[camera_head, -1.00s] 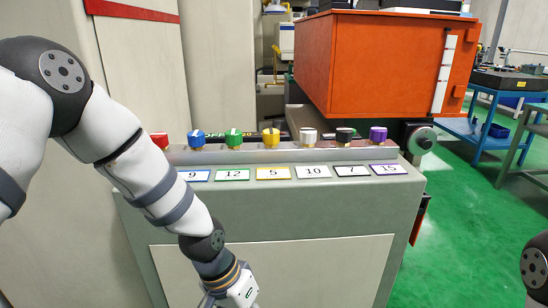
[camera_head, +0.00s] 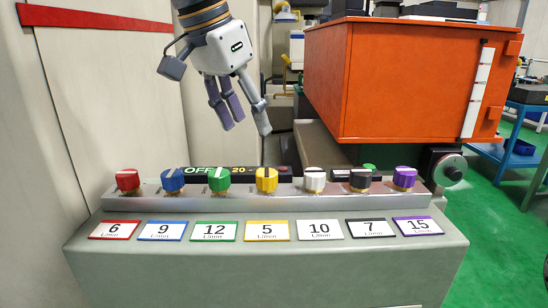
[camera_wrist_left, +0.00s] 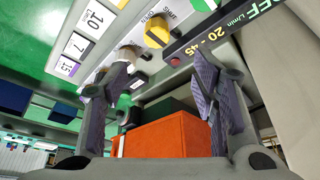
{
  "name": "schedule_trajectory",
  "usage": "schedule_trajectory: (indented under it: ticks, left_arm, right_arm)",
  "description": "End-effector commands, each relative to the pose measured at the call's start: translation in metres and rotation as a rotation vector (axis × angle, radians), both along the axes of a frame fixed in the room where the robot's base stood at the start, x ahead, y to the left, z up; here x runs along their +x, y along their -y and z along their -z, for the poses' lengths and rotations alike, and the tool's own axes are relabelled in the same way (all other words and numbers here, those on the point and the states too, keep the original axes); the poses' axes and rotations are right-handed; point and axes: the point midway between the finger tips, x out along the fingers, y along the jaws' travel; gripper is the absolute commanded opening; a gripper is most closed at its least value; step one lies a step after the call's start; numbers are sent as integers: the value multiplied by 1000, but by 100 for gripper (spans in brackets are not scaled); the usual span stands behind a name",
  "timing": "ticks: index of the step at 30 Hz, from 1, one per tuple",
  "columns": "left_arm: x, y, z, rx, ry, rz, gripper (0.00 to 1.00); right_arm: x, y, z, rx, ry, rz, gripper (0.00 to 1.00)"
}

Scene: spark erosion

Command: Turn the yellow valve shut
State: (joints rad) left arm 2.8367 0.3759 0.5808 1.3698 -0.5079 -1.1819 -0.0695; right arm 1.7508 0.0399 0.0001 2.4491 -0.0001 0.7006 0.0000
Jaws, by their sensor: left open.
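The yellow valve (camera_head: 266,180) is a ribbed knob in the middle of a row of coloured knobs on the metal rail. A card reading 5 (camera_head: 267,231) lies in front of it. My left gripper (camera_head: 240,128) is open and empty, pointing down. In the head view it appears above and slightly left of the yellow valve, apart from it. In the left wrist view, the yellow valve (camera_wrist_left: 157,32) shows ahead of the spread fingers (camera_wrist_left: 158,85), not between the pads. My right gripper is out of view.
A green knob (camera_head: 219,179) and a white knob (camera_head: 315,179) flank the valve closely. Red, blue, black and purple knobs stand further along. A dark OFF display strip (camera_head: 205,172) lies behind the row. A large orange box (camera_head: 405,85) stands behind at right.

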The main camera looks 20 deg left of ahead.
Motion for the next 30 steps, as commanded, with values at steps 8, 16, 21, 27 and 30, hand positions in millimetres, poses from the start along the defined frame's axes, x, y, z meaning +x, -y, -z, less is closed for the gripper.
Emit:
schedule_trajectory:
  ticks: [8,16,21,27,30]
  left_arm:
    - [19,11,58,0,-7,2,53]
    - [36,21,103,-1,-3,0,53]
    - [39,22,110,0,0,1,53]
    - [39,22,110,0,-1,0,46]
    - [39,22,110,0,-1,0,24]
  right_arm:
    - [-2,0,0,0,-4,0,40]
    - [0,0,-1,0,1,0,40]
    - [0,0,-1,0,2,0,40]
    - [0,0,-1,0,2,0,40]
    - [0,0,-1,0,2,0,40]
